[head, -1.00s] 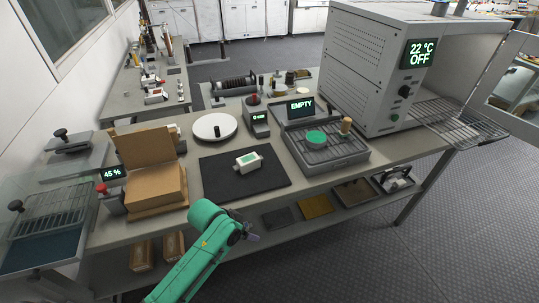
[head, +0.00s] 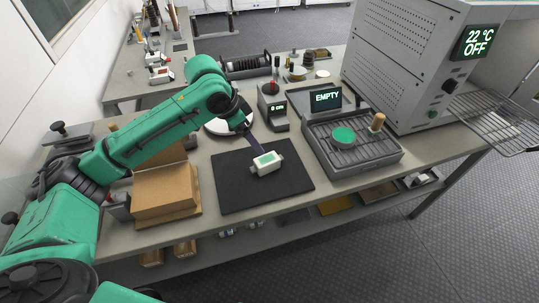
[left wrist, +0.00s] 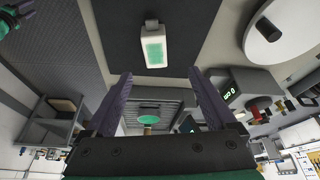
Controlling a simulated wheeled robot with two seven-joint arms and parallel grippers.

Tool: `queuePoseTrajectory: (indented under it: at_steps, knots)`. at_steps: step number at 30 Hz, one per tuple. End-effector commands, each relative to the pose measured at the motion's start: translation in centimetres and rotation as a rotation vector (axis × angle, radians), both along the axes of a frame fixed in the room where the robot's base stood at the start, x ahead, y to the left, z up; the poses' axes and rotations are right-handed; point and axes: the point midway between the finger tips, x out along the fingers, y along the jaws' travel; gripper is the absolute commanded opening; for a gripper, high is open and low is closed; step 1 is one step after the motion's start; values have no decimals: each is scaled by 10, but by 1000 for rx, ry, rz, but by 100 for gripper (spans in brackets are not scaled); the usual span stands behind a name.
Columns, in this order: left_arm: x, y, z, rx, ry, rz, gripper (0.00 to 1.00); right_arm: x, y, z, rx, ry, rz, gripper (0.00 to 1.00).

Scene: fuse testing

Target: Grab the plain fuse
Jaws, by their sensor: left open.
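The fuse (head: 265,163) is a small white block with a green face and short end caps. It lies on the black mat (head: 234,197) on the bench. It also shows in the left wrist view (left wrist: 154,47), just beyond the fingertips. My left gripper (head: 256,147) reaches over the mat from the left, with its dark fingers close above the fuse. In the left wrist view my left gripper (left wrist: 160,73) is open with nothing between its fingers. A green part of my right arm shows at the top left of that view; the state of its gripper is unclear.
A cardboard box (head: 166,190) stands left of the mat. A grill-topped tester (head: 355,155) with an "EMPTY" screen and a green disc stands right. A round white plate (head: 218,126) and a small meter (head: 272,108) are behind. A grey oven (head: 405,70) is at the back right.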

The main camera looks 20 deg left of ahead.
Motion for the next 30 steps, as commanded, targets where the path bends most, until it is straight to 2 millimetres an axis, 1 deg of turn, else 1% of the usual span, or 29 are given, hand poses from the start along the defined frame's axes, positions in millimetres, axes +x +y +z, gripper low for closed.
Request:
queuePoseTrajectory:
  at_steps: [3,6,8,11,13,15,18,21,25,26,27,29,30]
  knots:
    - [7,-10,-28,0,6,-2,90,-11,4,7,5,16,-1,50]
    - [13,-17,-50,-1,3,-1,90,-18,7,10,8,28,0,50]
    - [17,-20,-60,-2,0,-2,90,-19,7,11,9,31,0,50]
    - [20,-23,-71,0,0,-2,90,-18,7,14,9,30,0,50]
    - [22,-27,-80,-1,2,-3,90,-14,7,20,9,24,0,50]
    - [25,-31,-92,0,2,-2,90,-10,7,27,10,17,0,50]
    - [30,-35,-110,0,-1,-2,90,-6,8,27,10,11,1,50]
    - [31,-37,-117,1,-2,-2,90,-6,7,27,9,11,1,50]
    - [31,-36,-117,0,-3,-2,90,-7,4,27,6,11,2,50]
    - [31,-36,-117,0,-3,-2,86,-7,4,27,5,11,1,50]
    - [31,-36,-117,0,-3,-2,71,-7,3,27,5,11,1,50]
    - [31,-36,-117,0,-3,-2,48,-7,3,27,4,11,1,50]
    - [31,-36,-117,0,-3,-2,33,-7,3,27,3,12,1,50]
